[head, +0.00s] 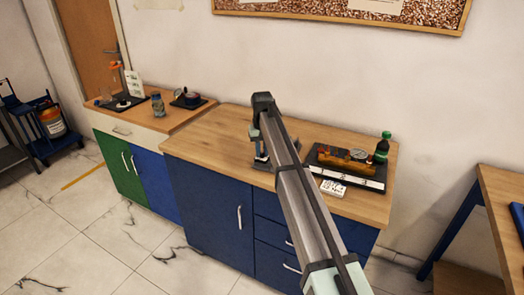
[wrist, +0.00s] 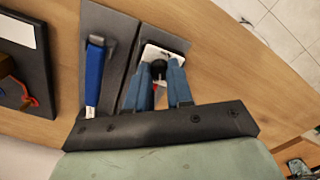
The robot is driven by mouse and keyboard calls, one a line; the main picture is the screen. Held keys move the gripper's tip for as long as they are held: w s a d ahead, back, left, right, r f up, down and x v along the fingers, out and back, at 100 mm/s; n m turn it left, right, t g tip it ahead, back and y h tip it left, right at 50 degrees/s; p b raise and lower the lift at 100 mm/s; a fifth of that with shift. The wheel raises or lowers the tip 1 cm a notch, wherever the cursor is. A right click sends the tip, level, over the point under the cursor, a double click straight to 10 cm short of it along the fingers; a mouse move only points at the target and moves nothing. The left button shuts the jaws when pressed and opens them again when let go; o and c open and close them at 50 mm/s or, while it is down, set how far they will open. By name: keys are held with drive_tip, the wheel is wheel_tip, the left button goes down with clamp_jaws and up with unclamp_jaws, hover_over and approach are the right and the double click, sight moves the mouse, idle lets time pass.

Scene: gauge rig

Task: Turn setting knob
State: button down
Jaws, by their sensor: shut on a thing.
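The setting knob (wrist: 159,67) is a small black round knob on a white plate (wrist: 151,50), seen in the wrist view. The plate sits on a dark grey base on the wooden worktop. Something red shows just below the knob, between my fingers. My gripper (wrist: 160,73) has blue fingers on both sides of the knob and is shut on it. In the head view my arm hides the knob.
A dark tray with an orange-brown rig (head: 346,160), a gauge (head: 358,154) and a green bottle (head: 382,147) is to the right. A white card (head: 333,188) lies in front.

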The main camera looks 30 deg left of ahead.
drive_tip(key=m, duration=0.6)
drive_tip(key=shift+m, duration=0.3)
drive_tip(key=m, duration=0.5)
drive_tip(key=shift+m, duration=0.4)
drive_tip(key=c, duration=1)
unclamp_jaws()
wheel_tip(320, 180, up, 14)
drive_tip(key=shift+f, duration=0.15)
